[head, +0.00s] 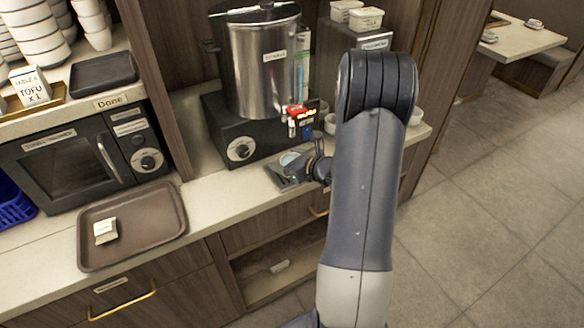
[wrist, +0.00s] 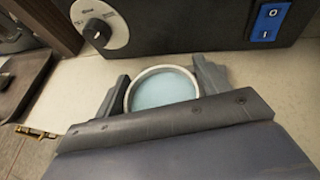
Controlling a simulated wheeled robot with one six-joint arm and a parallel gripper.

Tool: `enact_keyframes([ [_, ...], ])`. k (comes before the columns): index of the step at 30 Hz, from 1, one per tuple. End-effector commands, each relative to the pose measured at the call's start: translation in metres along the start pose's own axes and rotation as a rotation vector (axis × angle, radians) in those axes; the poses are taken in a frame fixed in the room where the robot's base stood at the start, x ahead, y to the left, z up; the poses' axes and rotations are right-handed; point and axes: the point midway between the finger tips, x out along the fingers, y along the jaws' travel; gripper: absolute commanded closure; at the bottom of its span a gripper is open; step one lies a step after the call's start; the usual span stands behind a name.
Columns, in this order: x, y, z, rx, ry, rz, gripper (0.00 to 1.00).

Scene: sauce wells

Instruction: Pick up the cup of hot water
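The cup of hot water (wrist: 162,71) has a round pale rim and light-blue water inside. In the wrist view it stands between the two fingers of my gripper (wrist: 160,90), with one finger close along each side. I cannot tell whether the fingers press on it or leave a small gap. The cup's lower part is hidden by my gripper.
The urn's black base (head: 240,140) stands close behind the gripper. Left of it are a brown tray (head: 150,215) with a small white block (head: 104,230) and a microwave (head: 75,165). The counter's front edge is close.

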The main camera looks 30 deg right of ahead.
Motion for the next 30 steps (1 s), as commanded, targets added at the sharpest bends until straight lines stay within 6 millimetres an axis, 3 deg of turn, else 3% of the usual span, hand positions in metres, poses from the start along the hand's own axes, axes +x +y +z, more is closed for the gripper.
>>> enact_keyframes([
  [13,0.000,0.000,0.000,0.000,0.000,0.000,0.67],
  [26,-0.003,0.000,0.002,-0.001,-0.001,0.000,0.68],
  [30,-0.009,0.000,0.012,-0.003,-0.004,-0.001,0.68],
])
